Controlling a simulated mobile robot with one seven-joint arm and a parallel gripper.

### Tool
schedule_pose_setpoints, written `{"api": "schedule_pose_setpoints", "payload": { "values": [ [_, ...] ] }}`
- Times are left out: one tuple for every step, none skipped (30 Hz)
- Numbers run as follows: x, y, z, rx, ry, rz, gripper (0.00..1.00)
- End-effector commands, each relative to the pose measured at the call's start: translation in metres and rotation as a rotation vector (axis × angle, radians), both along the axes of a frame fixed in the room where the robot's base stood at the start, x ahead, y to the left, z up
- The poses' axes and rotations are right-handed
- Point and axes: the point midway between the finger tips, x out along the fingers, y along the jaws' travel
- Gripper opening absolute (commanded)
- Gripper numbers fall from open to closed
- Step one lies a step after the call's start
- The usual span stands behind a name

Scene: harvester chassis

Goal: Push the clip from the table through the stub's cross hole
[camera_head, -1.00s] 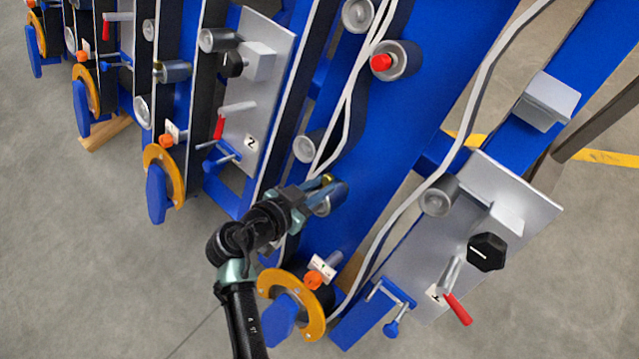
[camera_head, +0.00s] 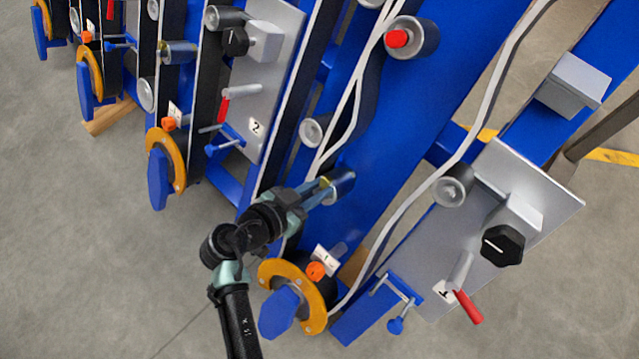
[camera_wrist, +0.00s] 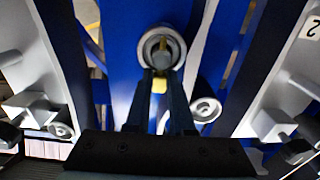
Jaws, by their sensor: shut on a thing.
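The stub (camera_head: 343,182) is a short grey cylinder sticking out of the blue chassis beam, just ahead of my gripper. In the wrist view the stub (camera_wrist: 161,47) shows as a round end with a yellowish piece across its middle. My gripper (camera_head: 322,190) points at the stub. In the wrist view its two dark fingers (camera_wrist: 159,88) are shut on a small yellow piece, the clip (camera_wrist: 159,85), right below the stub's rim. I cannot tell whether the clip is inside the cross hole; the hole itself is not clear. The table is not in view.
An orange flanged ring with a blue knob (camera_head: 291,297) stands below my gripper. A grey panel (camera_head: 480,240) with a black knob and red-handled lever is to the right. A red-capped cylinder (camera_head: 398,39) is above. White hoses run along the beams. Open floor lies left.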

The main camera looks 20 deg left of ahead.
Motion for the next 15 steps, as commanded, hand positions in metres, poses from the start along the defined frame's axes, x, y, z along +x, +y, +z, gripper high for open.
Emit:
{"api": "schedule_pose_setpoints", "payload": {
  "values": [
    [-0.0013,0.0006,-0.0039,0.0,0.0,0.001,0.0],
    [-0.0019,0.0009,-0.005,0.0,0.0,0.001,0.0],
    [-0.0027,0.0012,-0.0066,-0.001,0.0,0.0,0.0],
    [-0.0032,0.0014,-0.0075,-0.001,-0.001,0.0,0.0],
    [-0.0038,0.0015,-0.0083,-0.001,-0.001,0.0,0.0],
    [-0.0043,0.0018,-0.0091,-0.001,-0.001,0.0,0.0],
    [-0.0046,0.0019,-0.0094,-0.001,0.0,0.0,0.0],
    [-0.005,0.0019,-0.0096,-0.001,0.0,0.0,0.0],
    [-0.0052,0.002,-0.0095,0.0,0.001,0.001,0.23],
    [-0.0052,0.002,-0.0093,-0.001,0.002,0.001,0.28],
    [-0.0053,0.0021,-0.0095,-0.001,0.003,0.001,0.34],
    [-0.0053,0.0021,-0.0095,0.0,0.002,0.001,0.41],
    [-0.0052,0.002,-0.0093,0.0,0.002,0.001,0.46],
    [-0.0052,0.002,-0.0093,0.0,0.002,0.001,0.52],
    [-0.005,0.002,-0.0091,0.0,0.001,0.001,0.56]
  ]
}}
